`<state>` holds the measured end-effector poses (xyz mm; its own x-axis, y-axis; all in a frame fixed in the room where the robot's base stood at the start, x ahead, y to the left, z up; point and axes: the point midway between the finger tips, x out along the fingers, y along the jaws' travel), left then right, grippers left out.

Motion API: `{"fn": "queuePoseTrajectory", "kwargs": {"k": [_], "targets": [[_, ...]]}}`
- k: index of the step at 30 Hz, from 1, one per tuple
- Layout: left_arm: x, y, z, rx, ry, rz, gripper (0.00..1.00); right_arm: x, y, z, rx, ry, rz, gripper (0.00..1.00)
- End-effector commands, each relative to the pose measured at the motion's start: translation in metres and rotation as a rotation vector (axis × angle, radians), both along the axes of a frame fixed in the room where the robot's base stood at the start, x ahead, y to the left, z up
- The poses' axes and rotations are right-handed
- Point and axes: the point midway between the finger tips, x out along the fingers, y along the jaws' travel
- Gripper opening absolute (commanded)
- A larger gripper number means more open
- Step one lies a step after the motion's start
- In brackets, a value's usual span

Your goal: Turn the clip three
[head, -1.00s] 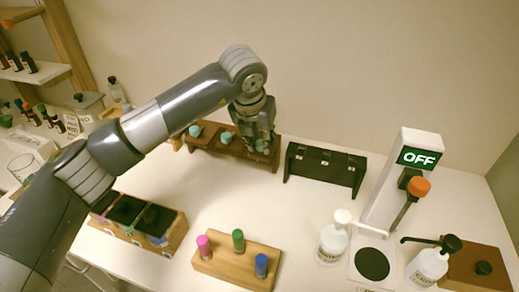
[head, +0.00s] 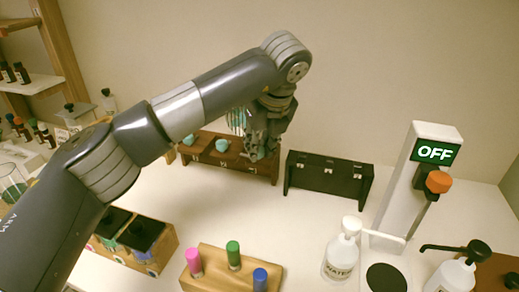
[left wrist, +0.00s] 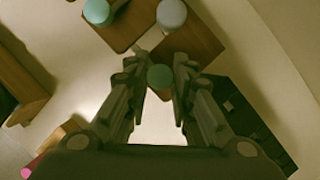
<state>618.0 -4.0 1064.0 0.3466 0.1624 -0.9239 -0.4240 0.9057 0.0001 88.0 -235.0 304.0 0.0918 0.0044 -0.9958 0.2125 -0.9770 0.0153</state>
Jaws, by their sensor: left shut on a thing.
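My left gripper (head: 259,152) is over the right end of a brown wooden rack (head: 232,161). In the left wrist view its fingers (left wrist: 159,88) are shut on a small round teal-topped piece (left wrist: 160,77). The gripper hides the rack's right end in the head view. A black rack (head: 328,178) with light metal clips (head: 327,169) on its top stands to the right. Which clip is clip three, I cannot tell. My right gripper is not in view.
A white machine reading OFF (head: 404,188) stands at the right, with a white-topped bottle (head: 340,255) in front. A wooden block (head: 215,268) with pink, green and blue pegs is at the front. A wooden box (head: 165,252) is at the left. The middle table is clear.

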Motion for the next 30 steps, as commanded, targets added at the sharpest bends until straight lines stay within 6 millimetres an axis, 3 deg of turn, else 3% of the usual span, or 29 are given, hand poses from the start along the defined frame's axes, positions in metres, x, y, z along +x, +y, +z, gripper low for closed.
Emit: {"fn": "queuePoseTrajectory", "kwargs": {"k": [19,20,22,30], "targets": [[0.0005,-0.0003,0.0015,-0.001,-0.003,0.050,0.00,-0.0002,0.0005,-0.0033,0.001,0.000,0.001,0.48],[0.0005,-0.0003,0.0015,-0.001,-0.003,0.050,0.27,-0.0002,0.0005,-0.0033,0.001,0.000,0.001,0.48],[0.0006,-0.0003,0.0014,-0.001,-0.003,0.050,0.42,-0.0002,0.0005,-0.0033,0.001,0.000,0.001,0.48],[0.0003,-0.0002,0.0005,-0.001,0.000,0.048,0.42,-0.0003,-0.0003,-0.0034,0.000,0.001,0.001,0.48]]}}
